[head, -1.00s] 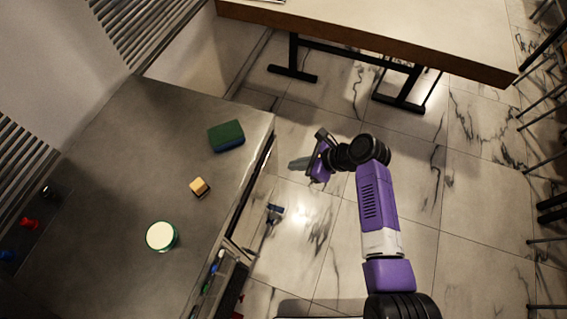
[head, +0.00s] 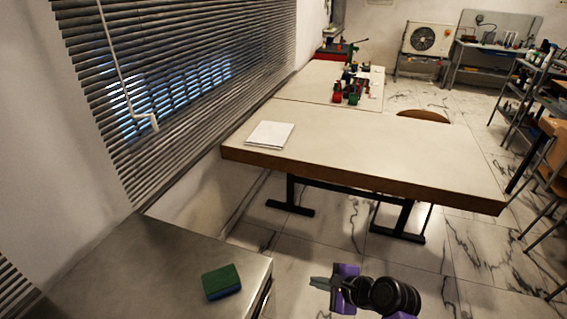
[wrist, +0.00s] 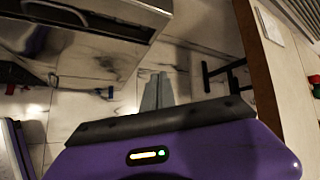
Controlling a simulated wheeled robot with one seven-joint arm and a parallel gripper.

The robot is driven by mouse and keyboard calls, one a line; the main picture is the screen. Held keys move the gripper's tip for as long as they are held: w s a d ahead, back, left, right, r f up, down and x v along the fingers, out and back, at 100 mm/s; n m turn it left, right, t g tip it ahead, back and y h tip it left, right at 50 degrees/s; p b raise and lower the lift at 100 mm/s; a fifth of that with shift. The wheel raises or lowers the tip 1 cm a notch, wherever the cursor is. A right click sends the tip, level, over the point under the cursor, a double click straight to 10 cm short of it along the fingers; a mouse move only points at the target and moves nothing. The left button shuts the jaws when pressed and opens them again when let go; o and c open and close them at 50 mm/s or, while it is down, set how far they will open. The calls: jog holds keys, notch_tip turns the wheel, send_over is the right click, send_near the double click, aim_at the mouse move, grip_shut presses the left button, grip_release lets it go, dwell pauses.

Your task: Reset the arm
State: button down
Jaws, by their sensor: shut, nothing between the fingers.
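My gripper (head: 320,283) is low in the head view, to the right of the grey counter and over the tiled floor. Its fingers point left and hold nothing. In the wrist view the two grey fingertips (wrist: 157,92) lie close together above the purple gripper body. Most of my arm is cut off by the bottom edge of the head view.
The grey counter (head: 150,255) bears a green and blue sponge (head: 221,282). A long table (head: 370,155) with a white paper stack (head: 270,135) stands ahead. Open tiled floor (head: 465,240) lies to the right of my gripper, with chairs at the far right.

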jog(key=s+d+r+n+t+h, duration=0.3)
jog(key=s+d+n+t, duration=0.15)
jog(key=s+d, duration=0.2)
jog(key=s+d+r+n+t+h, duration=0.3)
jog(key=s+d+n, duration=0.2)
jog(key=s+n, duration=0.15)
jog(key=s+r+n+b, duration=0.1)
jog(key=s+r+n, duration=0.2)
jog(key=s, duration=1.1)
jog(key=s+a+r+n, duration=0.1)
jog(key=s+r+n, duration=0.2)
jog(key=s+r, duration=0.4)
jog(key=s, duration=0.8)
jog(key=shift+n+h+b, duration=0.3)
jog(key=shift+n+b, duration=0.1)
